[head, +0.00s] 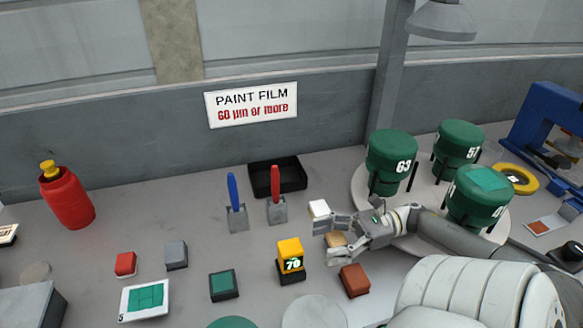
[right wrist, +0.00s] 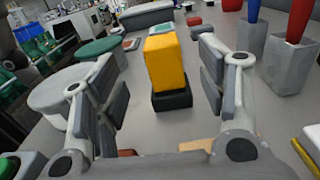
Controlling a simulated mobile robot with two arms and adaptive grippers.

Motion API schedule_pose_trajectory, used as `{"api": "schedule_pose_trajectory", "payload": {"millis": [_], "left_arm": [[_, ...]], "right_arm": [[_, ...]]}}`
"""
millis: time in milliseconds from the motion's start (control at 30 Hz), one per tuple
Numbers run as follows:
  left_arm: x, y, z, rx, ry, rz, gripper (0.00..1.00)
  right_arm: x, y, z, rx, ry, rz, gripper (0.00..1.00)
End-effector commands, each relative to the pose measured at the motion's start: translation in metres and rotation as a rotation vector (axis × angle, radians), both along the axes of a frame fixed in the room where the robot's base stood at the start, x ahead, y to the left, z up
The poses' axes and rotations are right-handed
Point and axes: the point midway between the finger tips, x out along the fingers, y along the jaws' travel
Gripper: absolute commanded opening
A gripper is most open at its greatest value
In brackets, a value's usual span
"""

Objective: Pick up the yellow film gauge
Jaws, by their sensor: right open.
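The yellow film gauge (head: 290,248) is a small yellow block with a lit display reading 70. It stands upright in a dark base on the grey table, left of my right gripper (head: 325,237) in the head view. In the right wrist view the gauge (right wrist: 166,65) shows its plain yellow side, ahead of and between the open fingers of my right gripper (right wrist: 160,75). The fingers are apart from it and hold nothing. My left gripper is in neither view.
Pens in grey holders (head: 277,210) stand behind the gauge beside a black tray (head: 262,190). A brown block (head: 354,280) and green block (head: 223,286) flank it. Numbered green cylinders (head: 391,160) stand on a round plate at right. A red bottle (head: 68,200) stands far left.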

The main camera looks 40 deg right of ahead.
Motion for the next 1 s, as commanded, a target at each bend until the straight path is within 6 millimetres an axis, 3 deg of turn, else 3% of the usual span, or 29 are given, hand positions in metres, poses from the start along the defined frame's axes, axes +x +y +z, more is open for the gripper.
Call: {"api": "schedule_pose_trajectory", "payload": {"millis": [200, 600, 900, 1000], "left_arm": [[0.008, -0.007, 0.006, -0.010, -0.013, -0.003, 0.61], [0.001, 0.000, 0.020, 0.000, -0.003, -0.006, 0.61], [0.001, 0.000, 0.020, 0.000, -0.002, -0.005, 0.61], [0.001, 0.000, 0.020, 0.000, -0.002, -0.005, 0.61]], "right_arm": [[0.010, 0.018, 0.000, 0.002, -0.001, 0.002, 0.65], [0.034, 0.061, 0.000, 0.001, -0.003, 0.002, 0.65], [0.036, 0.066, -0.002, 0.000, 0.000, 0.000, 0.65], [0.036, 0.066, -0.002, 0.000, 0.000, 0.001, 0.54]]}}
